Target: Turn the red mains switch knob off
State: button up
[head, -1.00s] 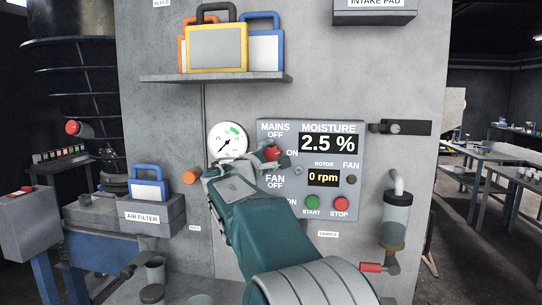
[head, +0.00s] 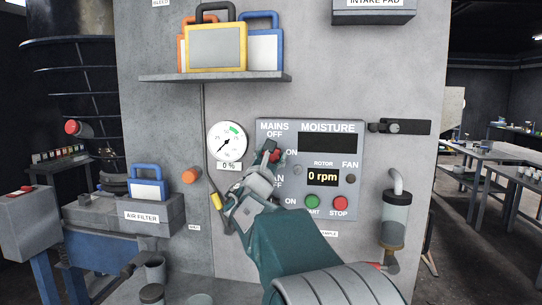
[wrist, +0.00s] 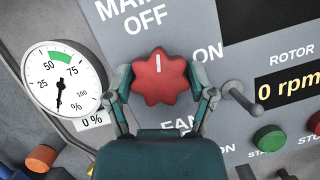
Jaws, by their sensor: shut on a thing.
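The red mains switch knob (wrist: 160,82) is a lobed knob with a white mark. In the wrist view the mark points straight up, close to the OFF label and away from the ON label. My gripper (wrist: 162,88) has one finger on each side of the knob and is shut on it. In the head view the knob (head: 275,156) is partly hidden by my gripper (head: 270,155), which comes from below. The moisture display (head: 330,142) is dark.
The rotor display (head: 323,177) reads 0 rpm. A small toggle lever (wrist: 239,95) sticks out just right of my fingers. The green start button (head: 312,202) and red stop button (head: 339,202) sit below. A round gauge (head: 227,141) is to the left.

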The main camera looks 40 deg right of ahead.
jog(key=shift+r+n+t+y, duration=0.1)
jog(key=shift+n+t+y, duration=0.15)
jog(key=shift+n+t, duration=0.6)
jog(key=shift+n+t+y, duration=0.25)
jog(key=shift+n, duration=1.5)
jog(key=o, duration=1.1)
jog(key=v, duration=1.2)
